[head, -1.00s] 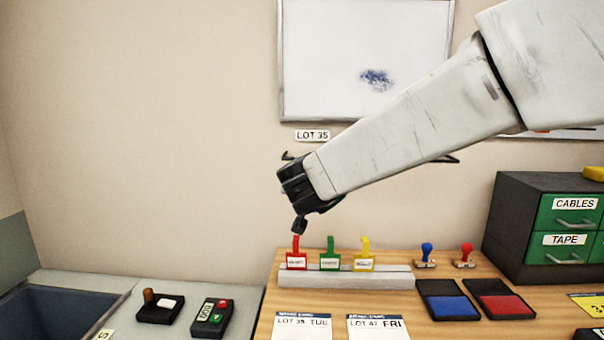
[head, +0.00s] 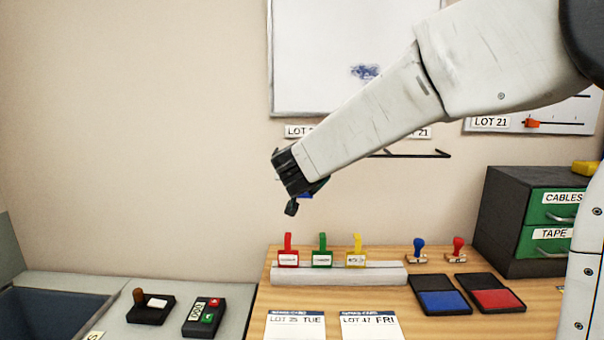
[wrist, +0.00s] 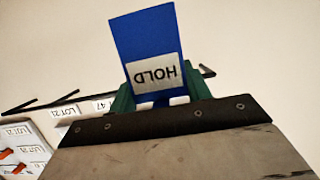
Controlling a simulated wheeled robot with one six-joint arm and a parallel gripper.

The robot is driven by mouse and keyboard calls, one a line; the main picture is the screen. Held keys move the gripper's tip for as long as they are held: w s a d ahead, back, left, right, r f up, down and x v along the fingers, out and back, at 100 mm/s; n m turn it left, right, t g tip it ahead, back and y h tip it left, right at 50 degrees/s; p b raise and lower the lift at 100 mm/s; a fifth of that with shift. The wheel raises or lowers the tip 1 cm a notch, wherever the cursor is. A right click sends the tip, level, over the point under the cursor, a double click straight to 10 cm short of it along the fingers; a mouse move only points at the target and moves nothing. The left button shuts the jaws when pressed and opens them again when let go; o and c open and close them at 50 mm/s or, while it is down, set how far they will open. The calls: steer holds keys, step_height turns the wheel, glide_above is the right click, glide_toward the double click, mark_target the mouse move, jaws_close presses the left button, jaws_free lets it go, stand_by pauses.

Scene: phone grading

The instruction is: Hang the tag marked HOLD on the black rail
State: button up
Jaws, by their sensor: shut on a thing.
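The tag marked HOLD (wrist: 150,40) is blue with a white label. In the wrist view it is held between the green fingers of my gripper (wrist: 159,95), and its lettering appears upside down. In the head view my gripper (head: 291,207) is in the air in front of the wall, above the tag stand, and only a sliver of blue (head: 306,196) shows beside it. The black rail (head: 412,154) is on the wall, its left part hidden behind my arm. The wrist view shows the rail (wrist: 40,103) running behind the tag, apart from it as far as I can see.
Red (head: 288,258), green (head: 322,258) and yellow (head: 355,258) tags stand in a pale holder (head: 340,276) on the wooden table. LOT labels (head: 299,131) are above the rail. A whiteboard (head: 330,60) hangs higher up. A drawer cabinet (head: 520,215) stands right.

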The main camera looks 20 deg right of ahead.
steer(key=x, duration=0.8)
steer(key=shift+w+r, duration=0.3)
steer(key=shift+w, duration=0.15)
stand_by(0.4)
steer(key=shift+d, duration=0.1)
steer(key=o, duration=1)
steer(key=shift+s, duration=0.1)
